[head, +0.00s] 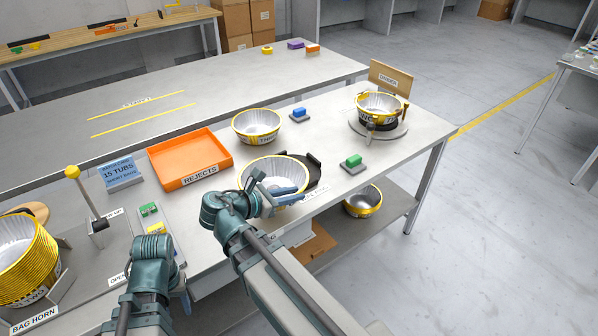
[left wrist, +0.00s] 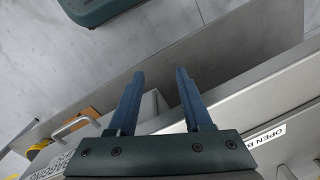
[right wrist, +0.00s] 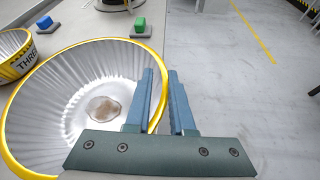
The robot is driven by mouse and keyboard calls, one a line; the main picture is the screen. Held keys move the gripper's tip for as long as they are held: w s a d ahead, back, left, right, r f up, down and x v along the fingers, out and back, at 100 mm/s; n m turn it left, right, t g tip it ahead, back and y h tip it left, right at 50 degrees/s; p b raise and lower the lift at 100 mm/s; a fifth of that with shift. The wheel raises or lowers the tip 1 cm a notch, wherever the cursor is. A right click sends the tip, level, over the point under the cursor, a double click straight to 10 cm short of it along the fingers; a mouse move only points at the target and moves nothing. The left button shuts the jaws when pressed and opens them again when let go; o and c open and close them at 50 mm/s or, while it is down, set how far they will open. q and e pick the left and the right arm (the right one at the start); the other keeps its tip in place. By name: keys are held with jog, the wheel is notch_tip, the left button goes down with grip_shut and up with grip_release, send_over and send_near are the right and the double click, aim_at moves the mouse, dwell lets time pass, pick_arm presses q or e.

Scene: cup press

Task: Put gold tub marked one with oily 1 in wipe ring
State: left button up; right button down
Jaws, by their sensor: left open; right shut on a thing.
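My right gripper (head: 284,190) is shut on the rim of a silver fluted tub with a gold rim (head: 258,172). In the right wrist view the fingers pinch the right wall of this tub (right wrist: 60,90), and a brownish stain (right wrist: 104,109) shows on its floor. Its outside marking is hidden. A black ring-shaped fixture (head: 314,168), likely the wipe ring, is partly hidden behind the tub; I cannot tell whether they touch. My left gripper (left wrist: 160,80) is open and empty, over the bench's front edge.
A tub marked THREE (head: 257,126) stands behind. Another tub (head: 380,106) sits on a round stand at right. An orange REJECTS tray (head: 190,158), blue block (head: 299,114) and green block (head: 353,162) are nearby. Stacked tubs (head: 25,262) stand at left; one tub (head: 362,201) is on the lower shelf.

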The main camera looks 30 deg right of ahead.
aim_at(295, 172)
jog(key=w+d, duration=0.3)
jog(key=d, duration=0.1)
jog(key=w+d+f+b, duration=0.1)
jog(key=w+d, duration=0.6)
jog(key=d, duration=0.1)
jog(key=shift+w+f, duration=0.25)
notch_tip(295, 172, down, 4)
jog(key=b, duration=0.4)
jog(key=shift+a+r, duration=0.1)
jog(key=shift+r, duration=0.15)
jog(key=c, duration=0.8)
grip_release()
jog(key=shift+o, duration=0.2)
jog(key=shift+a, duration=0.1)
jog(key=p+v, duration=0.4)
jog(key=v, duration=0.6)
jog(key=shift+s+a+r, duration=0.1)
jog(key=shift+a+r, duration=0.2)
jog(key=shift+s+a+r+p, duration=0.1)
jog(key=shift+a+p, duration=0.2)
jog(key=shift+a, duration=0.2)
